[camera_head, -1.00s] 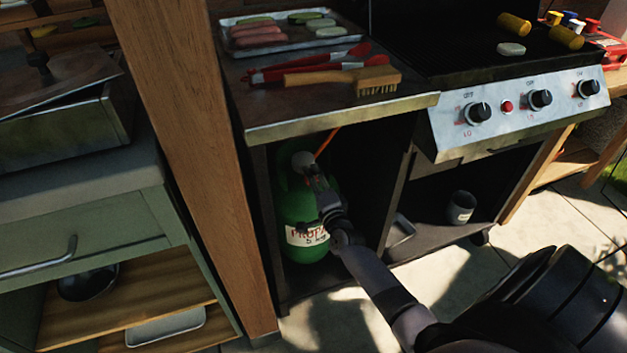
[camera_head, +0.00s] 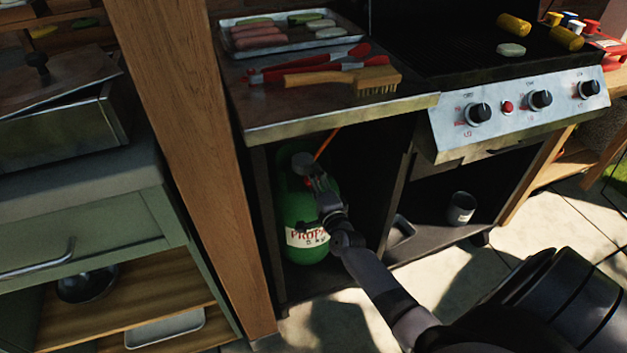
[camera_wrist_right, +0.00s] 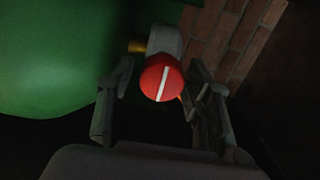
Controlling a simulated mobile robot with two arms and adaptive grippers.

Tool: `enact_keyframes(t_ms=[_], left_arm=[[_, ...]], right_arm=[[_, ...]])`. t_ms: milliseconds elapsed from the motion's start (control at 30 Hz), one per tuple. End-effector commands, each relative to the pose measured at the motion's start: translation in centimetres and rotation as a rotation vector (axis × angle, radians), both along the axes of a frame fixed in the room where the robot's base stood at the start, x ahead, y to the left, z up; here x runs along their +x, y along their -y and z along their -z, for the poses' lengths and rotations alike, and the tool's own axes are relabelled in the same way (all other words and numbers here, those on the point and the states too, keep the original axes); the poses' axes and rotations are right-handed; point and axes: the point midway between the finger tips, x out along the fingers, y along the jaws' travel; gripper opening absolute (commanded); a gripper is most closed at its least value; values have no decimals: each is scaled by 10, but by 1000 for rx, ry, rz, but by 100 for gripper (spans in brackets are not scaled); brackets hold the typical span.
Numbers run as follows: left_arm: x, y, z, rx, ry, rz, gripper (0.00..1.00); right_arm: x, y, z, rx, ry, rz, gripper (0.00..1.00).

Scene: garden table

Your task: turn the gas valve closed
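The green propane tank (camera_head: 294,208) stands upright in the open cabinet under the grill's side shelf, and it fills the left of the wrist view (camera_wrist_right: 60,55). The gas valve is a round red knob (camera_wrist_right: 161,78) with a white line, tilted slightly right of upright. It sits on a grey fitting at the tank's top. My right gripper (camera_head: 312,172) is at the tank's top. In the wrist view its fingers (camera_wrist_right: 162,80) are apart, one on each side of the knob, with a visible gap on the left. Contact on the right is unclear. My left gripper is out of view.
The side shelf (camera_head: 290,128) overhangs the tank, and cabinet walls bound it. An orange hose (camera_head: 326,143) runs up from the tank's top. A wooden post (camera_head: 195,150) stands left of the cabinet. A grey cup (camera_head: 461,207) stands on the lower shelf at right.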

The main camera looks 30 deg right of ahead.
Motion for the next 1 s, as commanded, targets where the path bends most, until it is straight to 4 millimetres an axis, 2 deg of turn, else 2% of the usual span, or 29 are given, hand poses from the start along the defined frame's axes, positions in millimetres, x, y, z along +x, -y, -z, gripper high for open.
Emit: enact_keyframes(t_ms=[333,467,567,900,1000], left_arm=[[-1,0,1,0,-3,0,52],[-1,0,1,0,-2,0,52],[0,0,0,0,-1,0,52],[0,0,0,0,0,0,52],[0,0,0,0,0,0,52]], right_arm=[[0,0,0,0,1,0,53],[-8,-2,1,0,-1,0,53],[-23,-6,1,1,-1,0,53],[-90,-21,1,-1,-2,0,53],[-103,-25,1,-1,-1,0,53]])
